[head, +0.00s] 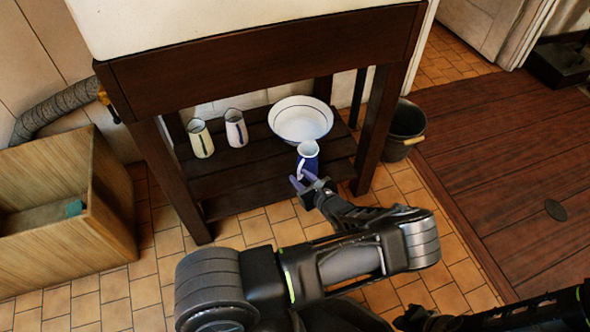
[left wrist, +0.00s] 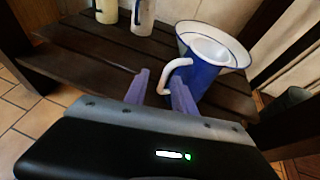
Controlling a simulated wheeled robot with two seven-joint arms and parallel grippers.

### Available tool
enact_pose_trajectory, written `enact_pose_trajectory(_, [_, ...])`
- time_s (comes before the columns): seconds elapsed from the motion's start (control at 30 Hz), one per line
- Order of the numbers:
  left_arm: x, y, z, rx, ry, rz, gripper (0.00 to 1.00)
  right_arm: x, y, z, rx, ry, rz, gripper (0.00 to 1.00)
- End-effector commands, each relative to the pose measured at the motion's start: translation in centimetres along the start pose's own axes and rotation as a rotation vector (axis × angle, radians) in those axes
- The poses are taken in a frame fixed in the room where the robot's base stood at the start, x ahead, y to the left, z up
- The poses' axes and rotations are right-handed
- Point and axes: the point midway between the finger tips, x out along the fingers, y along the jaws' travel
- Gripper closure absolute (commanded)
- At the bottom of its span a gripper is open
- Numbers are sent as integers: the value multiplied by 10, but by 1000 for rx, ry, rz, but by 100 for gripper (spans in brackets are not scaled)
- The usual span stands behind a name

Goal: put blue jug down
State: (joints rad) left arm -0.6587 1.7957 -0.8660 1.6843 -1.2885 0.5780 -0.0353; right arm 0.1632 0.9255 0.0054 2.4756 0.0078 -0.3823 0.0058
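The blue jug (head: 309,160), with a white rim and a white handle, appears upright on the dark slatted lower shelf (head: 245,185), in front of the white basin. It fills the upper right of the left wrist view (left wrist: 204,78), its handle turned toward my gripper. My left gripper (head: 303,182) is at the jug's handle side, near the shelf's front edge. Its two purple fingers (left wrist: 163,85) are apart, with the lower part of the handle between or just beyond their tips; contact cannot be told. My right arm shows at the bottom right, but its fingers are not in view.
A white basin (head: 300,119) stands behind the jug. A cream jug (head: 201,140) and a white jug (head: 236,129) stand at the shelf's left. Table legs flank the shelf. A dark bucket (head: 405,128) is at the right, a wooden box (head: 70,215) at the left.

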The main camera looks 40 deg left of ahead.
Motion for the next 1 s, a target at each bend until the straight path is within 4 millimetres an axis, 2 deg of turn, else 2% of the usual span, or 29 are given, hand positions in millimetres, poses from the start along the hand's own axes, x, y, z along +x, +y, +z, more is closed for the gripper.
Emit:
enact_pose_trajectory(0.03, [-14,-1,4,1,1,-2,69,-8,-2,0,0,-2,0,100])
enact_pose_trajectory(0.1, [-28,-1,4,-1,0,-2,69,-12,-4,1,0,-5,0,100])
enact_pose_trajectory(0.33, [-59,0,1,-1,0,0,69,-20,-6,2,-1,-12,0,100])
enact_pose_trajectory(1.0, [-63,0,0,0,-1,1,69,-20,-6,3,-1,-12,0,100])
